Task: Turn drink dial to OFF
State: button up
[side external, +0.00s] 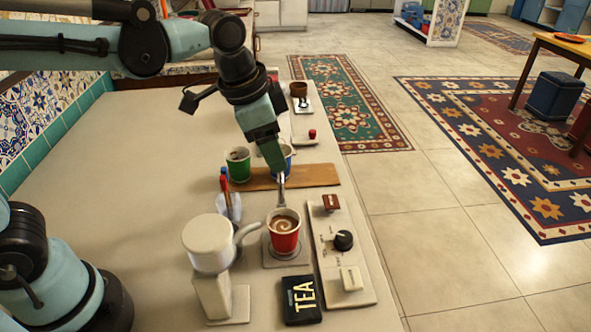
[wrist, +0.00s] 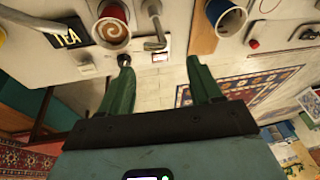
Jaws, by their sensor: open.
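The drink dial (side external: 343,240) is a round black knob on a pale control panel (side external: 362,297) right of the red cup. A light mark on it points left; the panel lettering is too small to read. In the wrist view the dial (wrist: 124,60) shows just beyond the tip of the left finger, and whether they touch cannot be told. My gripper (side external: 274,160) is up and behind the dial in the side view, pointing down. Its two green fingers are spread and empty in the wrist view (wrist: 160,72).
A red cup (side external: 284,243) of foamy drink stands left of the panel, by a thin metal spout (side external: 282,192). A white pitcher (side external: 208,246), a black TEA box (side external: 302,300) and a green cup (side external: 238,165) are nearby. A brown switch (side external: 331,203) and white switch (side external: 350,279) flank the dial.

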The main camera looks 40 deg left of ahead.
jog(key=w+d+f+m+g, duration=0.1)
jog(key=w+d+m+g, duration=0.2)
jog(key=d, duration=0.4)
jog(key=m, duration=0.5)
send_near(345, 236)
jog(key=shift+y, duration=0.4)
jog(key=f, duration=0.9)
jog(key=shift+w+d, duration=0.15)
jog(key=shift+d, duration=0.15)
jog(key=shift+c, duration=0.3)
jog(key=c, duration=1)
